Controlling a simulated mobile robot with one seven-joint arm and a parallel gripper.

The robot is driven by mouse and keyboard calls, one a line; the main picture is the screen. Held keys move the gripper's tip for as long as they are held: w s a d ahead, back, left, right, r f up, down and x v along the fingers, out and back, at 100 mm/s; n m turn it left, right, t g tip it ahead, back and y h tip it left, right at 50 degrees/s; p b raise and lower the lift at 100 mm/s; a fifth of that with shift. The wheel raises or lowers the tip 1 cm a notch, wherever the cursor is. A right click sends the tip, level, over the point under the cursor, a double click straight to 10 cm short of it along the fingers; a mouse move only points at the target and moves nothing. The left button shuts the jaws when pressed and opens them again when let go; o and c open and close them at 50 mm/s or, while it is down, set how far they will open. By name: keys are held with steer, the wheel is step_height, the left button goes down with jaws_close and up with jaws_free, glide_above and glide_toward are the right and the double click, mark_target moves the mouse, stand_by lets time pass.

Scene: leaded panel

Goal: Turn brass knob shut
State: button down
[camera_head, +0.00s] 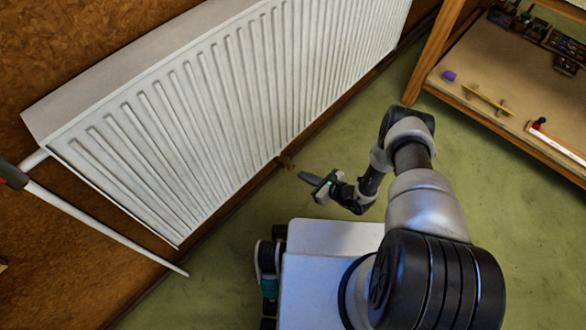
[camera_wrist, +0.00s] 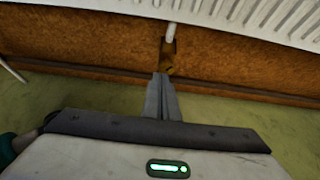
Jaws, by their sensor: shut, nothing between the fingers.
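A small brass knob (camera_head: 286,162) sits low beside the lower edge of the white radiator, near the floor.
The white radiator (camera_head: 215,100) runs along the brown wall. A white pipe (camera_head: 105,228) with a dark-and-red valve end (camera_head: 12,174) is at the left. A wooden workbench (camera_head: 500,105) with small items stands at the upper right. Green floor (camera_head: 480,210) between is clear.

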mark_target(290, 166)
steer(key=shift+w+a, duration=0.9)
steer(key=shift+a, duration=0.2)
steer(key=shift+w+a, duration=0.85)
steer(key=shift+a, duration=0.25)
steer(key=shift+f, duration=0.15)
steer(key=shift+w+d, duration=0.1)
steer(key=shift+w+d, duration=0.3)
steer(key=shift+w, duration=0.1)
steer(key=shift+w+d, duration=0.1)
steer(key=shift+w+d, duration=0.3)
steer(key=shift+w, duration=0.1)
